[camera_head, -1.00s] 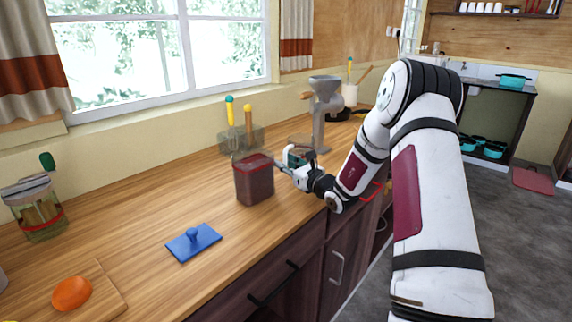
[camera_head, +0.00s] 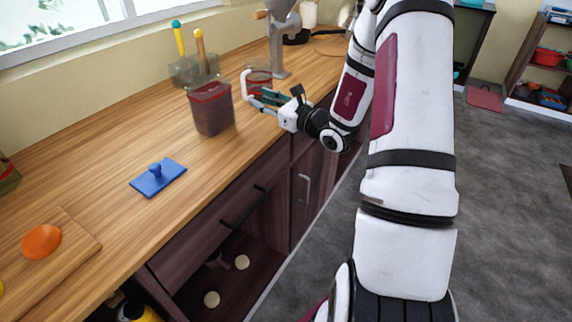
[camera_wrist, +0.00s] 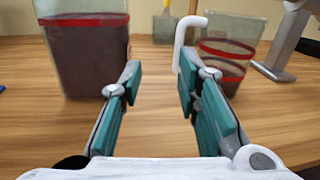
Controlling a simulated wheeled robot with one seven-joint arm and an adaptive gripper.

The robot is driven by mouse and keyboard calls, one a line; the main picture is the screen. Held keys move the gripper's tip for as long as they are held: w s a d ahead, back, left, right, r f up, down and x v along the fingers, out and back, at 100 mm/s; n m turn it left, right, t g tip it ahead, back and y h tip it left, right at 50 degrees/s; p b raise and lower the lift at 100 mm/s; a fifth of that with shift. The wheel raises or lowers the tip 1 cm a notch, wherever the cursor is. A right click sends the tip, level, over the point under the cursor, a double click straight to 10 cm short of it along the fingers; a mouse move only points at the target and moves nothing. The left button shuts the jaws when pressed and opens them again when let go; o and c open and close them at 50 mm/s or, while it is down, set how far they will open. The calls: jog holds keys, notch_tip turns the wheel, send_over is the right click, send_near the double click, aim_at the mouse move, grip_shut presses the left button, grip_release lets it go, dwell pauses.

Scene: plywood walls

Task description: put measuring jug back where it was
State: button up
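The measuring jug (camera_head: 259,80) looks like a clear vessel with red bands and a white handle (camera_head: 247,86). It stands on the wooden counter behind my gripper (camera_head: 262,101), partly hidden. In the wrist view the jug (camera_wrist: 228,50) is at the upper right, its handle just beyond the right fingertip. My gripper (camera_wrist: 155,72) is open, its teal-padded fingers apart with bare counter showing between them. I cannot tell whether the right finger touches the handle.
A dark-filled canister (camera_head: 211,108) stands close left of my gripper. Behind are a utensil holder (camera_head: 190,70) and a grey grinder (camera_head: 280,40). A blue handled plate (camera_head: 158,178) and a board (camera_head: 62,262) with an orange item lie nearer. The counter between is clear.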

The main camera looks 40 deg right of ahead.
jog(key=s+a+r+n+g+y, duration=0.3)
jog(key=s+a+n, duration=0.15)
jog(key=a, duration=0.35)
jog(key=s+a+r+n+g+y, duration=0.35)
jog(key=a+n, duration=0.25)
jog(key=a, duration=0.3)
jog(key=s+a+r+n+g+y, duration=0.25)
jog(key=a+n, duration=0.25)
jog(key=a, duration=0.3)
jog(key=s+a+n+g+h, duration=0.35)
jog(key=s+n, duration=0.25)
jog(key=s, duration=0.4)
jog(key=s+a+n+g+h, duration=0.2)
jog(key=s+n+g, duration=0.25)
jog(key=s, duration=0.55)
jog(key=s+d+n+t+h, duration=0.2)
jog(key=s+d+n+h, duration=0.5)
jog(key=s+d, duration=0.1)
jog(key=shift+d+f, duration=0.15)
jog(key=shift+d, duration=0.55)
